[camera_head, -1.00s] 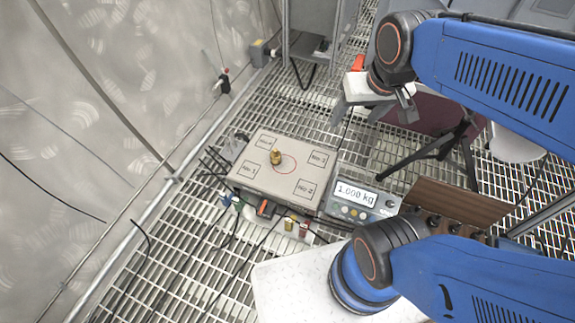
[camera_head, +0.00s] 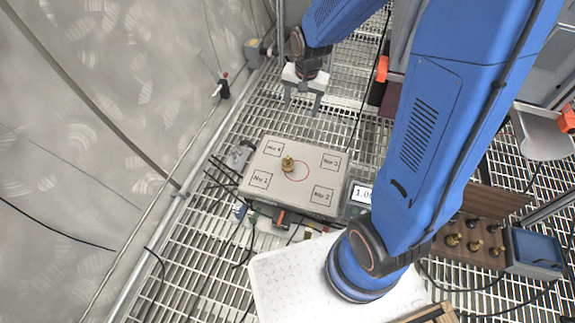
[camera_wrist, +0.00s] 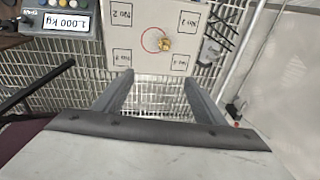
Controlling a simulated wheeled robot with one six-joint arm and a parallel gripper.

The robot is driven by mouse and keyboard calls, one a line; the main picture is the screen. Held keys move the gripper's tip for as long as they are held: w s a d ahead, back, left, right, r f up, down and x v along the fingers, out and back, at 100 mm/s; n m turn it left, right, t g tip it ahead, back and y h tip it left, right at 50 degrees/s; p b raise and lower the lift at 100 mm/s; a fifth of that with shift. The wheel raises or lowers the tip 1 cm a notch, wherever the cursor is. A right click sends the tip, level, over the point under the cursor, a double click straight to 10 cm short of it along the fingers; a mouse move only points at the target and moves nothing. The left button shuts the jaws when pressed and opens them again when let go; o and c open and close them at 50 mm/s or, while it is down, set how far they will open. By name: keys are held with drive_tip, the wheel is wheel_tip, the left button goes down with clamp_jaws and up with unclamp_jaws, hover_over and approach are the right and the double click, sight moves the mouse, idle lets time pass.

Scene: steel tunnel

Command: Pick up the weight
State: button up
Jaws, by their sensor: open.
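A small brass weight (camera_head: 288,164) stands upright on a light platform scale (camera_head: 262,152), at the edge of the red circle drawn there. The plate has marked squares near its corners. In the wrist view the weight (camera_wrist: 164,44) is seen from above, beyond the fingertips. My gripper (camera_head: 302,108) is open and empty, behind the platform in the head view and apart from the weight. In the wrist view my gripper (camera_wrist: 157,78) shows both fingers spread over the floor grating. The scale's display (camera_wrist: 62,22) reads 1.000 kg in the wrist view.
A wooden block (camera_head: 468,240) with several brass weights stands at the right, beside a blue-topped box (camera_head: 534,250). Cables run around the platform's front and left. The tunnel wall (camera_head: 90,120) and a pipe bound the left side. Grating floor lies open behind the platform.

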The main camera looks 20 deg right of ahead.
drive_tip(key=w+a+f+m+g, duration=0.15)
drive_tip(key=w+f, duration=0.25)
drive_tip(key=f, duration=0.7)
drive_tip(key=m, duration=0.3)
hover_over(288, 163)
wheel_tip(288, 163, down, 12)
drive_tip(key=f, duration=1.2)
drive_tip(key=shift+w+a+f, duration=0.1)
drive_tip(key=shift+w+a, duration=0.2)
drive_tip(key=shift+w+d+f, duration=0.1)
drive_tip(key=shift+d+f, duration=0.1)
drive_tip(key=shift+f, duration=1.15)
drive_tip(key=shift+w+d+f, duration=0.1)
drive_tip(key=shift+d+f, duration=0.1)
drive_tip(key=shift+f, duration=1.1)
clamp_jaws()
